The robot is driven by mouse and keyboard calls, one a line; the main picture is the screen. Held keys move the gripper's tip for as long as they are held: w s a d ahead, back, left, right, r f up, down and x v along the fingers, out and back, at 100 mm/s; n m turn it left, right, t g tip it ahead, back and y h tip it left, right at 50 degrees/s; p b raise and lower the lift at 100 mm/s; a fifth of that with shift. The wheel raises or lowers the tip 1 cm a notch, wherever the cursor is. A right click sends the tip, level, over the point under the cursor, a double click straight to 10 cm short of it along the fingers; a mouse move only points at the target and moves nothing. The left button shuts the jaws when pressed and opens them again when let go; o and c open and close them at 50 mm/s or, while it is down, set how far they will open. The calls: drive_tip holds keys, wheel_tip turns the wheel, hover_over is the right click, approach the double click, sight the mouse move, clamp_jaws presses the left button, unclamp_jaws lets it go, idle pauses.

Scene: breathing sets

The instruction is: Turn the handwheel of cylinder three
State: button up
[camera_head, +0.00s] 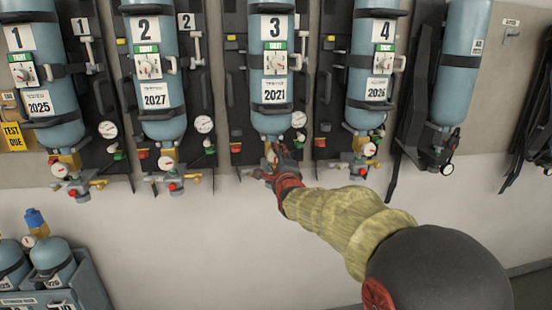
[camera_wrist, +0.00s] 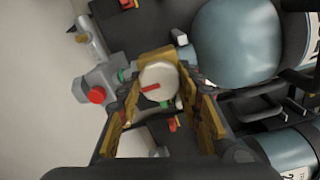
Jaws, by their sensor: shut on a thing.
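Cylinder three (camera_head: 271,100) is a pale blue bottle with a "3" label, strapped upright in its black wall set. It also shows in the wrist view (camera_wrist: 232,45). In the head view my gripper (camera_head: 284,162) is at the cylinder's lower end and hides the handwheel and most of the valve.
A red knob (camera_wrist: 96,95) sits on the grey fitting beside the handwheel. Cylinder two (camera_head: 154,90) and cylinder four (camera_head: 371,95) hang on either side with their own valves and gauges. A crate of bottles (camera_head: 92,283) stands at lower left. The wall below the sets is bare.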

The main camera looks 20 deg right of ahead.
drive_tip(key=o, duration=1.1)
drive_tip(key=shift+o, duration=0.5)
drive_tip(key=v, duration=1.2)
drive_tip(key=shift+f, duration=0.15)
